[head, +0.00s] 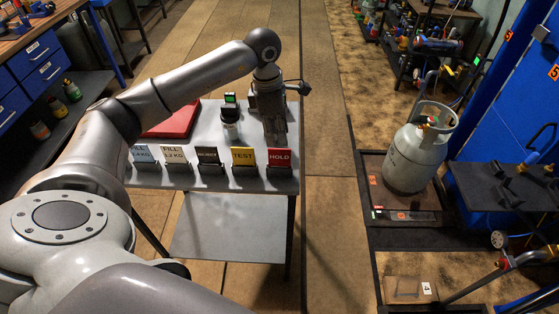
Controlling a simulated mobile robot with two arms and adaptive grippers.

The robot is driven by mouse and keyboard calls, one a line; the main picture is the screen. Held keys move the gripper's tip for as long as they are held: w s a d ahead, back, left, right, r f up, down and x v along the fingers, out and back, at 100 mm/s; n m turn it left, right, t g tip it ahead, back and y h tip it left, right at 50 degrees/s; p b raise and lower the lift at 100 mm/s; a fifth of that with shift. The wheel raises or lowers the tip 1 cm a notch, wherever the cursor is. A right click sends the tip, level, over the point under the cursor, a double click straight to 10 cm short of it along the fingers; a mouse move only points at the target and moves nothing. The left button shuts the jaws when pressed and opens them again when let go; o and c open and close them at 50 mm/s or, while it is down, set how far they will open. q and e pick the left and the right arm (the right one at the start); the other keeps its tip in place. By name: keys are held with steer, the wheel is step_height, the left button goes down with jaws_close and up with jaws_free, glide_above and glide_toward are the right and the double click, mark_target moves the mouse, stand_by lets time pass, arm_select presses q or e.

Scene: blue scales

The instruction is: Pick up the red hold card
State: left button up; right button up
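The red HOLD card (279,158) stands upright in a dark holder at the right end of a row on the grey table. My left gripper (275,142) points down just above and behind the card's top edge. Its fingers look close together, but the view does not show whether there is a gap between them. The card appears to sit in its holder, and I cannot tell whether the fingers touch it. My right gripper is not in view.
Left of it stand a yellow TEST card (243,157), a dark card (208,156), a FILL card (174,155) and a blue card (143,154). A gas cylinder (414,160) stands on a scale at right.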

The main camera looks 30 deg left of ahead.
mark_target(279, 150)
arm_select(q)
step_height(279, 150, down, 2)
steer(key=shift+w+d+f, duration=0.1)
steer(key=shift+d+f+p, duration=0.1)
steer(key=shift+f+p, duration=0.45)
steer(key=shift+p, duration=0.05)
step_height(279, 150, down, 4)
steer(key=shift+d+r+p, duration=0.15)
steer(key=shift+r+p, duration=0.1)
steer(key=shift+p, duration=0.55)
steer(key=shift+f, duration=0.45)
jaws_close()
